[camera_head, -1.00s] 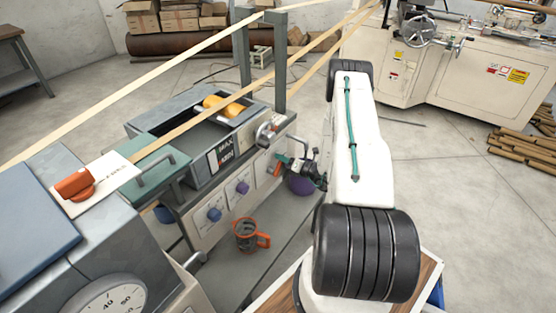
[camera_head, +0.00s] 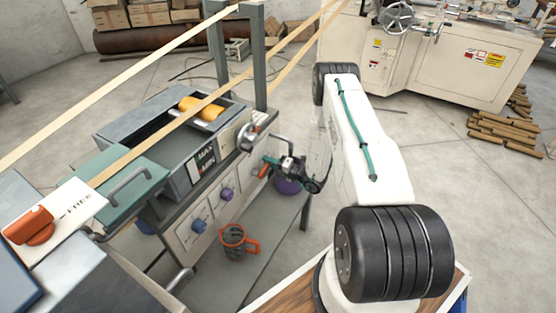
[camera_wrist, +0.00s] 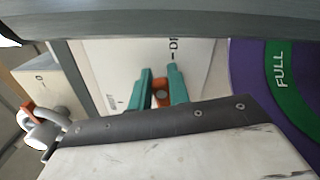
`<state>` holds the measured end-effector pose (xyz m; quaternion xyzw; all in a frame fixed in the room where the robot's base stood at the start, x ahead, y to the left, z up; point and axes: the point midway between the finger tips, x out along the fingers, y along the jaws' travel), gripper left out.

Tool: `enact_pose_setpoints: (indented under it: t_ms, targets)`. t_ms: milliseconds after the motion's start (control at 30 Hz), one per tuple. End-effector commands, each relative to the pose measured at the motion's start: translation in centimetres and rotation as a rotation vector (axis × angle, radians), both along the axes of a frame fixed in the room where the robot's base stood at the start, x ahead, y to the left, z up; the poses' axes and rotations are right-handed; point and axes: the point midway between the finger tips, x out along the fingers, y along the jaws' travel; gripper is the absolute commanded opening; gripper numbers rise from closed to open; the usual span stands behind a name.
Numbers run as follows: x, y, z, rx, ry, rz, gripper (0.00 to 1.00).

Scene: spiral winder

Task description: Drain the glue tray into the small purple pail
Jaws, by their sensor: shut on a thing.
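The glue tray (camera_head: 190,152) is a grey trough on the machine, with a yellow roller (camera_head: 200,108) in it. My gripper (camera_head: 268,163) is at the machine's front panel, below the tray's right end. In the wrist view its teal fingers (camera_wrist: 160,88) are shut on a small orange handle (camera_wrist: 161,95) in front of a white plate with partly hidden lettering. The small purple pail (camera_head: 288,187) stands on the lower shelf, partly hidden behind my gripper. In the wrist view a purple surface (camera_wrist: 243,90) with a green band marked FULL is at the right. No glue flow is visible.
A grey jug with an orange rim and handle (camera_head: 237,243) stands on the lower shelf (camera_head: 265,235). Wooden strips run above the tray.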

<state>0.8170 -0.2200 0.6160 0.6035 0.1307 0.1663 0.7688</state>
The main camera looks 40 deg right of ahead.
Motion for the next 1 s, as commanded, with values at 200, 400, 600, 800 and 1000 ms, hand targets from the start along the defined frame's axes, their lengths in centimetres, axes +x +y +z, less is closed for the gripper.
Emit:
enact_pose_setpoints:
  t_ms: [200,400,600,800,1000]
  targets:
    - [0.1,0.2,-0.1,0.005,0.002,0.000,0.00]
    - [0.1,0.2,0.0,0.004,0.002,0.000,0.21]
    - [0.1,0.2,0.0,0.003,0.002,0.002,0.40]
    - [-0.2,0.1,0.0,0.004,0.002,0.001,0.40]
    - [-2.7,-1.2,0.0,0.005,0.003,-0.003,0.40]
